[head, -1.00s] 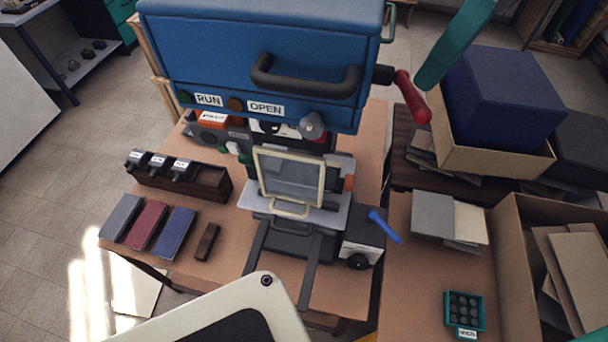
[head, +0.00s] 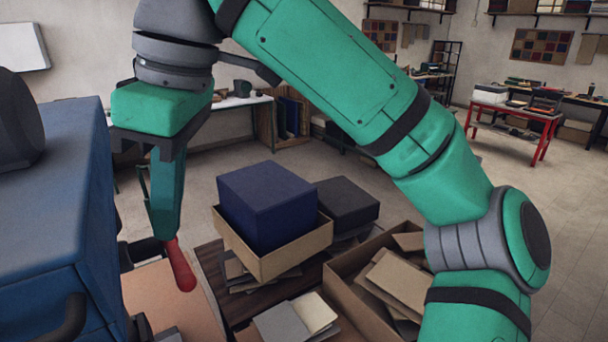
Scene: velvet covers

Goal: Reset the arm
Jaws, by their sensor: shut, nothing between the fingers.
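My green arm crosses the head view from the lower right to the upper left. My gripper (head: 166,228) hangs down from it at the left, with its green fingers shut and nothing held. The fingertips are just above the red lever handle (head: 182,268) on the blue machine's right side. I cannot tell whether they touch it. The blue machine (head: 50,190) fills the left edge, and only part of it shows.
A dark blue block (head: 268,205) sits in an open cardboard box (head: 285,263) on a dark surface. A darker box (head: 346,203) stands behind it. A larger carton (head: 345,290) holds card sheets below my arm. Open floor lies behind.

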